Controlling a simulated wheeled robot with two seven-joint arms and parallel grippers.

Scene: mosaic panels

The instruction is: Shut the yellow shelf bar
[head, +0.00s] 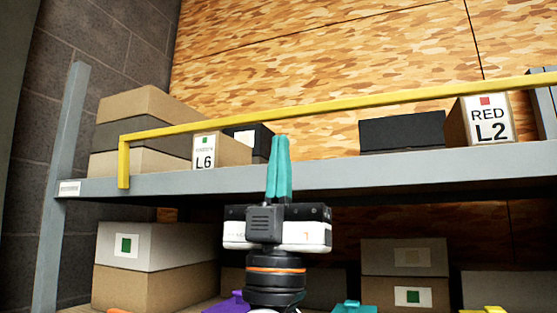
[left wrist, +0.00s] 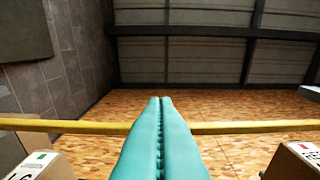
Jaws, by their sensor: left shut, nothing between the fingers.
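The yellow shelf bar (head: 330,107) runs across the front of the upper shelf, above its edge. Its left end bends down to the shelf edge, and it rises towards the right, leaving the picture there. My left gripper (head: 280,142) has teal fingers pressed together, pointing up, with nothing between them. In the head view its tips sit just below the bar. In the left wrist view the fingers (left wrist: 160,102) cross in front of the bar (left wrist: 245,127), hiding its middle. I cannot tell whether they touch it. My right gripper is not in view.
The grey upper shelf (head: 400,171) holds cartons, including the L6 box (head: 222,150), a dark box (head: 402,132) and the L2 box (head: 480,119). More cartons (head: 155,265) stand below. A grey post (head: 60,190) is at left. A wood-patterned wall is behind.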

